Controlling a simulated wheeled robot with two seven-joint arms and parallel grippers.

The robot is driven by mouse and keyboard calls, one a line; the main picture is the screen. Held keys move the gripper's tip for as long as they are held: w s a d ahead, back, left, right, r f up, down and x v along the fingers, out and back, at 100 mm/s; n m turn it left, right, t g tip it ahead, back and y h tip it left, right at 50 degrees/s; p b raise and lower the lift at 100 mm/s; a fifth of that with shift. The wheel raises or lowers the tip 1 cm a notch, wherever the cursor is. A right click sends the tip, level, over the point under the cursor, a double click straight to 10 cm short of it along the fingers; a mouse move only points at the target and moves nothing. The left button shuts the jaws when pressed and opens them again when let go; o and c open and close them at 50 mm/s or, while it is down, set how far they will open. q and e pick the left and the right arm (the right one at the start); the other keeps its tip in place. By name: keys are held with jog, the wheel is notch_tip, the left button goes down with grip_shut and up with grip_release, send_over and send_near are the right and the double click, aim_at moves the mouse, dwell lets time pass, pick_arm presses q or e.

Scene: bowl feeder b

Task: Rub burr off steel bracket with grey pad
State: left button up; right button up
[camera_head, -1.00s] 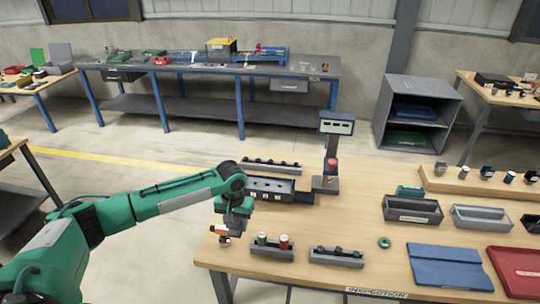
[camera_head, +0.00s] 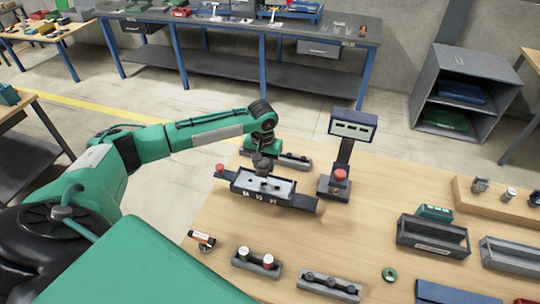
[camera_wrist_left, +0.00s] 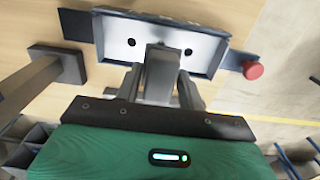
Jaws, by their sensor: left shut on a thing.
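My left gripper (camera_head: 262,168) is over a dark fixture (camera_head: 307,203) on the wooden table. In the left wrist view, the gripper (camera_wrist_left: 158,88) is shut on a grey block that looks like the grey pad (camera_wrist_left: 161,70). Its far end is at or just above a pale metal plate with dark holes, which seems to be the steel bracket (camera_wrist_left: 195,45); contact is hidden. This plate also shows in the head view (camera_head: 283,187), lying flat in the fixture and partly covered by the gripper. No burr can be made out. My right gripper is not in view.
A red knob (camera_head: 220,168) is at the fixture's left end. A display post (camera_head: 346,150) with a red button stands to its right. An orange-and-white item (camera_head: 202,239) lies near the left table edge. Small racks (camera_head: 328,286) stand in front; trays (camera_head: 432,236) are right.

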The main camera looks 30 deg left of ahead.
pick_arm(q)
jog(key=shift+s+r, duration=0.15)
jog(key=shift+s, duration=0.1)
jog(key=shift+w, duration=0.15)
jog(key=shift+p, duration=0.85)
notch_tip(320, 180, down, 3)
jog(key=shift+r+b, duration=0.1)
jog(key=shift+b, duration=0.35)
jog(key=shift+f, duration=0.7)
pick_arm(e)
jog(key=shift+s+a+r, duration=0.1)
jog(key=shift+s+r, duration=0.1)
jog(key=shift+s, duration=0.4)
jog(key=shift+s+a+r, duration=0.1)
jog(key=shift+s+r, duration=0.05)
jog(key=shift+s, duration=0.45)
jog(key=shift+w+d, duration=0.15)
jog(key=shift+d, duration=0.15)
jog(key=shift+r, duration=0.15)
